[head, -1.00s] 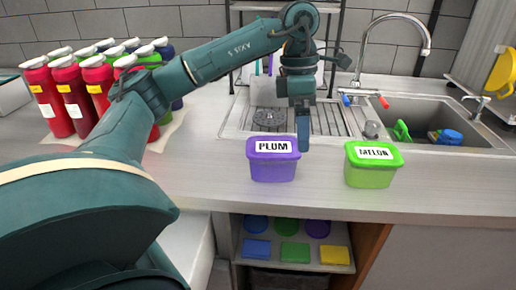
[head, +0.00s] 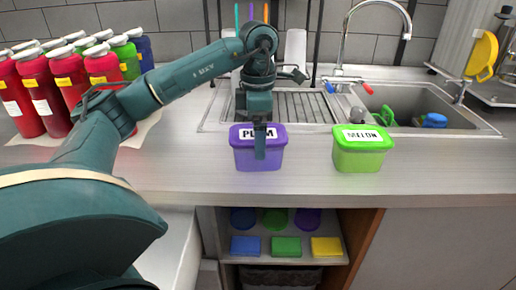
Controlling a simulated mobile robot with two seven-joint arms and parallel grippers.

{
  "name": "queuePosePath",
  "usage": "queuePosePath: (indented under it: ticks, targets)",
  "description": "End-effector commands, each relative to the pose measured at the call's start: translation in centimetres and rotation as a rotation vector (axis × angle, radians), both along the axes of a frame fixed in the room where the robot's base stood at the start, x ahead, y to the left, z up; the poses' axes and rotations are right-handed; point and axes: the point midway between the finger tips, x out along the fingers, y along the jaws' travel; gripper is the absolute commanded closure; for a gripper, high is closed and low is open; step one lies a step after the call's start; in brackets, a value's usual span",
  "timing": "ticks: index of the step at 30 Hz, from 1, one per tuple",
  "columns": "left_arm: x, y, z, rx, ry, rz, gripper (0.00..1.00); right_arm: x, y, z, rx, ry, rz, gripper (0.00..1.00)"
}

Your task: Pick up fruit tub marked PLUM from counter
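The purple tub (head: 245,158) with a white label stands upright on the counter, below the sink's drainboard. Its label reads PLUM, with the middle letters partly hidden by my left gripper. My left gripper (head: 260,150) points down over the label and front of the tub. Only one finger shape shows, so its opening is hidden, and I cannot tell whether it touches the tub. A green tub (head: 361,160) marked MELON stands to the right on the counter. My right gripper is not in view.
Red, green and blue bottles (head: 64,75) stand at the back left. A sink (head: 405,105) with a tap (head: 347,35) lies behind the green tub. A shelf with coloured lids (head: 286,246) is below the counter (head: 440,175). Counter to the right is clear.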

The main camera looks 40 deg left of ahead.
Motion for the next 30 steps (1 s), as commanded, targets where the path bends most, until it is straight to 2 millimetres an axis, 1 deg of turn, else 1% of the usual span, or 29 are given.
queuePosePath:
  ticks: [1,3,6,13,30]
  targets:
    - [-0.1,0.1,-0.8,0.000,0.003,0.001,0.00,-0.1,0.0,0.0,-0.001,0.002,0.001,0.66]
    - [0.0,0.1,-1.7,0.001,0.002,0.001,0.00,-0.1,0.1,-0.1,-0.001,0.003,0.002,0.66]
    - [0.0,0.1,-2.4,0.001,0.001,0.001,0.00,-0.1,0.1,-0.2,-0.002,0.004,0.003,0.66]
    - [0.0,0.0,-2.5,0.000,-0.001,0.001,0.00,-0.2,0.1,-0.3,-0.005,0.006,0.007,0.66]
    - [0.0,0.0,-2.4,-0.001,-0.001,0.001,0.47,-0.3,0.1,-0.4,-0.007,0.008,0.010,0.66]
